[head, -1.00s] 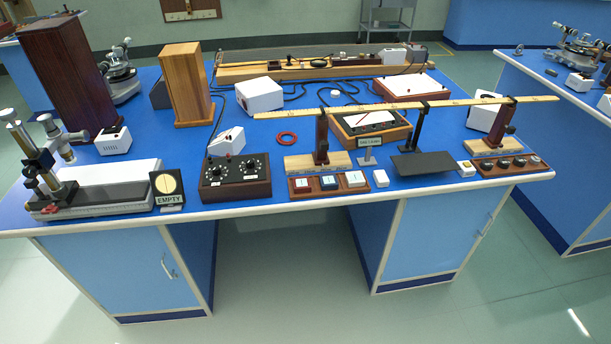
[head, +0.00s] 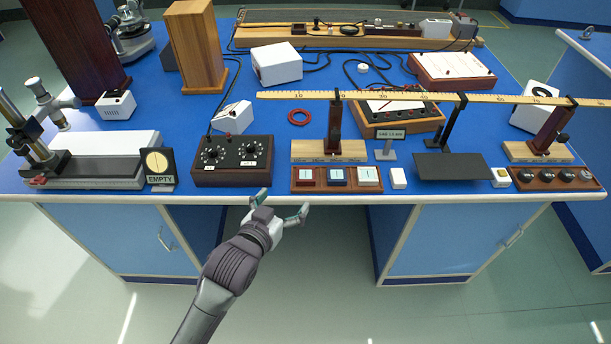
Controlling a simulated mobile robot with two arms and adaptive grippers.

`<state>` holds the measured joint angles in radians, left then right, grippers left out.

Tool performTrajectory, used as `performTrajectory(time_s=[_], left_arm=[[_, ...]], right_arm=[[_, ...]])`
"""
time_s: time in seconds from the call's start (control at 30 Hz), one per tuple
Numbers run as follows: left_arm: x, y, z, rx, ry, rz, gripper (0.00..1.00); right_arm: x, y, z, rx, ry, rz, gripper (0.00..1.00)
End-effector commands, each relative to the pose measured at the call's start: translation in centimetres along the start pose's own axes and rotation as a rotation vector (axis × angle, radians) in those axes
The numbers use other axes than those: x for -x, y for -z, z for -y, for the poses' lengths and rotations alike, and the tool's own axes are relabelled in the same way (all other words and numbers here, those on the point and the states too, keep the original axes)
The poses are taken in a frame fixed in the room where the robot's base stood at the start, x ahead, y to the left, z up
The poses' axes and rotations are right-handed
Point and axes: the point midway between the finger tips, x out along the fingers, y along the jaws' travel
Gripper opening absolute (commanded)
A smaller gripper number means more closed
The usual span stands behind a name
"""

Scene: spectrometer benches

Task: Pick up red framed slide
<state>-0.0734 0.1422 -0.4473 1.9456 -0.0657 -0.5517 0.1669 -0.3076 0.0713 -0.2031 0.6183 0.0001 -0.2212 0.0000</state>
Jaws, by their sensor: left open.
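The red framed slide (head: 307,176) lies in the left place of a brown wooden tray (head: 325,190) near the front edge of the bench. A blue framed slide (head: 338,176) and a white framed slide (head: 369,176) lie beside it to the right. My left gripper (head: 281,203) is open and empty. It is in front of the bench edge, just below and left of the tray in the picture, apart from the red slide. My right gripper is not in view.
A black control box (head: 232,161) stands left of the tray. A wooden-based stand (head: 329,150) holding a long ruler (head: 420,97) rises behind it. A small white block (head: 398,178) sits to its right. An EMPTY sign (head: 160,168) stands further left.

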Motion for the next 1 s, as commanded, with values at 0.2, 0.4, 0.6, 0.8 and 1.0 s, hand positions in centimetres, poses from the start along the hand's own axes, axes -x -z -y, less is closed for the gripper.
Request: performTrajectory(time_s=[0.2,0.4,0.6,0.8,1.0], left_arm=[[-4.2,0.0,0.0,0.000,0.000,0.000,0.93],[-5.7,0.0,-0.1,0.000,0.000,0.000,0.93],[-8.3,0.4,-0.4,0.000,0.000,0.001,0.93],[-10.5,0.3,-0.5,0.000,0.000,0.000,0.93],[-10.7,0.2,-0.5,0.000,0.000,0.001,0.93]], right_arm=[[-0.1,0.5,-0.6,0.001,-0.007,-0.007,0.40],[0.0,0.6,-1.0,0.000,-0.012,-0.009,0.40],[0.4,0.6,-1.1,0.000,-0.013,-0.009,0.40],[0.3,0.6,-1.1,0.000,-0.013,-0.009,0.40],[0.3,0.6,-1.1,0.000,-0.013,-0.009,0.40]])
